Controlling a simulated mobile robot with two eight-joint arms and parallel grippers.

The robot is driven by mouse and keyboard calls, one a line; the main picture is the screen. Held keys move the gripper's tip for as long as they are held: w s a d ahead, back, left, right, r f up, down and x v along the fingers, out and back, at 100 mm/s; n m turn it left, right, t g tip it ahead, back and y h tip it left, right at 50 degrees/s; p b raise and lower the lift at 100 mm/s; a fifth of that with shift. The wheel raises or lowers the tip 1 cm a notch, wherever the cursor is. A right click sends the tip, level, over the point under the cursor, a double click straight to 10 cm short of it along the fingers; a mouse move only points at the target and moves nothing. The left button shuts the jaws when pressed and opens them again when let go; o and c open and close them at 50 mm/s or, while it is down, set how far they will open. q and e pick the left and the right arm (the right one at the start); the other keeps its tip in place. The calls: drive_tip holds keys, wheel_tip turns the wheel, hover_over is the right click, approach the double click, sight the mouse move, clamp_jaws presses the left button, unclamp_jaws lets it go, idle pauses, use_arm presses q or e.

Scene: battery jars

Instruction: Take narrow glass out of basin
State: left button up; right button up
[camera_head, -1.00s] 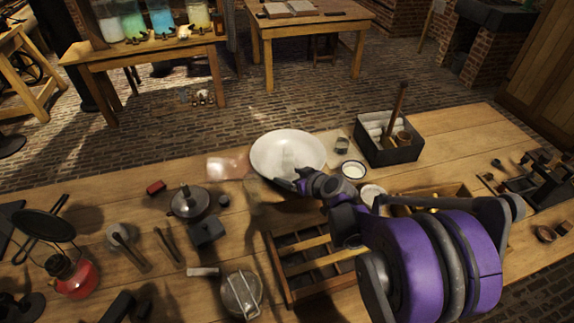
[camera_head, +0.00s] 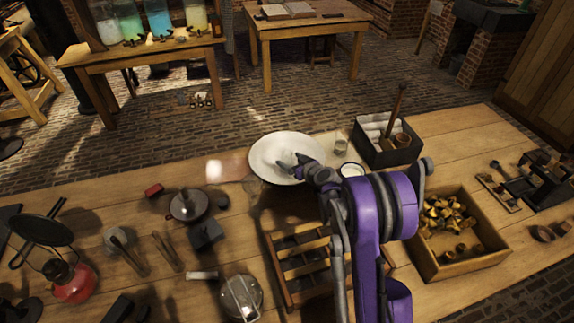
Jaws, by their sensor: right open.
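The white basin (camera_head: 262,150) stands on the far side of the workbench. My right gripper (camera_head: 287,164) is open over the basin, its fingertips inside the outline of the rim. I cannot make out a narrow glass in the basin; the gripper covers part of the inside. A small clear glass (camera_head: 341,146) stands on the bench just right of the basin, apart from it. My left gripper is not in view.
A dark box (camera_head: 388,157) with a wooden-handled tool stands right of the glass. A white-topped cup (camera_head: 351,170) is near my arm. A slatted wooden rack (camera_head: 290,262) and a crate of brass pieces (camera_head: 462,264) lie nearer. A lidded pot (camera_head: 187,205) is at left.

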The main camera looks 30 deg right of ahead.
drive_tip(key=x, duration=0.3)
drive_tip(key=shift+s+r, duration=0.1)
clamp_jaws()
